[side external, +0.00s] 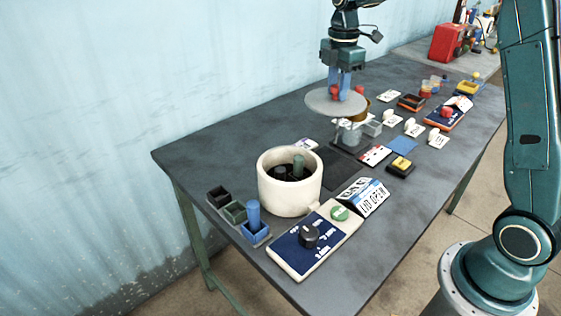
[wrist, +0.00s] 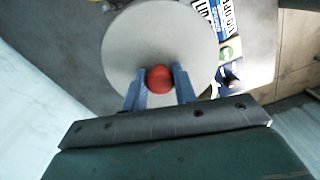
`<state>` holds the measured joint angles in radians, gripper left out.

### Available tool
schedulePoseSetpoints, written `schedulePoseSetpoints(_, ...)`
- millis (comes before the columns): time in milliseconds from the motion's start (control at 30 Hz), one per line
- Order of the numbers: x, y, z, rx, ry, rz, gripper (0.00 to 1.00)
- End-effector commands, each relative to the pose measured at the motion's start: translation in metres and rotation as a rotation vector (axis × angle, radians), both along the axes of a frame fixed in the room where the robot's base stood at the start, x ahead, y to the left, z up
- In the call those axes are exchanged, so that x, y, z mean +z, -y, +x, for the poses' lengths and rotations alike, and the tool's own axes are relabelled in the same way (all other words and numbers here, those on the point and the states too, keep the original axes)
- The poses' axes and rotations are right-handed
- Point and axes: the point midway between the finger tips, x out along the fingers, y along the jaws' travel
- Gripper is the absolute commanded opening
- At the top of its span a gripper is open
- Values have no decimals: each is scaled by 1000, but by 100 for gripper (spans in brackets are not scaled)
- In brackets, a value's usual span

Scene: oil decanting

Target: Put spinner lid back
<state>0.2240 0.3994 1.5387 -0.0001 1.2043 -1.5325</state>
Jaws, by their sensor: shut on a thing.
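My gripper (side external: 341,92) is shut on the red knob (wrist: 159,78) of the spinner lid. The lid (side external: 322,102) is a flat grey disc, held roughly level in the air above the middle of the table. In the wrist view the lid (wrist: 120,50) fills the upper middle, with the blue fingers on either side of the knob. The spinner (side external: 268,193) is a cream round pot, open at the top, with dark tubes inside. It stands nearer the camera, to the left of and below the held lid. The wrist view does not show the pot's opening.
A control panel (side external: 287,254) with black and green knobs adjoins the pot. A "LID OPEN" sign (side external: 362,197) stands to its right. Small holders, one with a blue tube (side external: 253,213), sit at its left. Several cards, trays and blocks occupy the table beyond.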

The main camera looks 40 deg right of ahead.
Motion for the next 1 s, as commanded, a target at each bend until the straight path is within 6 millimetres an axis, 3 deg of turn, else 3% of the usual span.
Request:
schedulePoseSetpoints(267, 25, -36, 7, 6, 5, 0, 3)
schedulePoseSetpoints(700, 99, -141, 2, 5, 5, 1, 3)
schedulePoseSetpoints(833, 111, -157, -3, 2, 3, 0, 3)
schedulePoseSetpoints(1000, 115, -163, -6, 0, 2, 0, 3)
